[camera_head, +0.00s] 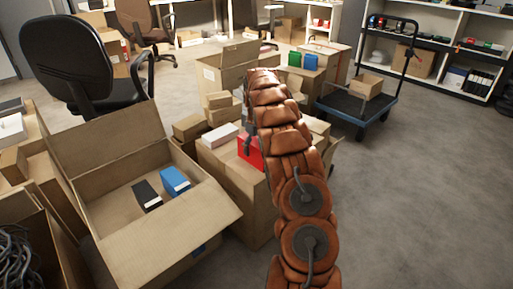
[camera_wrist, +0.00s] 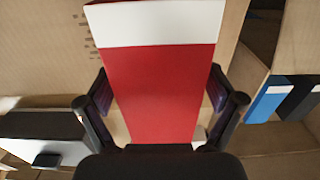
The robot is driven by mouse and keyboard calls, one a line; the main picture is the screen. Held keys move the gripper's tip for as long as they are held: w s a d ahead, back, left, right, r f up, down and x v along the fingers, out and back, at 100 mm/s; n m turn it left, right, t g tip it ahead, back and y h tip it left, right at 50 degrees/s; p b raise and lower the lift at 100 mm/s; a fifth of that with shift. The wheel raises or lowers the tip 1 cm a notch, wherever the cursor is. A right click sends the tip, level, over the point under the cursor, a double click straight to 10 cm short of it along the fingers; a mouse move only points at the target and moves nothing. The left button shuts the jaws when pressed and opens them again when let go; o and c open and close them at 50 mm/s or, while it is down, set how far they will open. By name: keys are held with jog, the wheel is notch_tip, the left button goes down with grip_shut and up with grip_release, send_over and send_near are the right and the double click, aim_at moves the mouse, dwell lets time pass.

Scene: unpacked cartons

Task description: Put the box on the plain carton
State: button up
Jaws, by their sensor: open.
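A red box with a white band (camera_wrist: 152,85) fills the middle of the wrist view. My gripper (camera_wrist: 162,105) is open, with one finger on each side of the red box; I cannot tell whether they touch it. In the head view, part of the red box (camera_head: 250,152) shows left of my arm, which hides the rest and most of my gripper. It is at the top of a brown carton (camera_head: 232,194). Several cartons look alike, so I cannot tell which is the plain carton.
A large open carton (camera_head: 205,240) at front left holds a black box (camera_head: 147,196) and a blue box (camera_head: 175,181). A cart (camera_head: 345,103) carries a small carton (camera_head: 366,87). A black chair (camera_head: 72,62) stands at left. The floor at right is clear.

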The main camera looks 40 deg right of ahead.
notch_tip(320, 180, up, 12)
jog(key=p, duration=0.3)
jog(key=shift+p, duration=0.35)
jog(key=shift+r, duration=0.1)
jog(key=shift+a, duration=0.1)
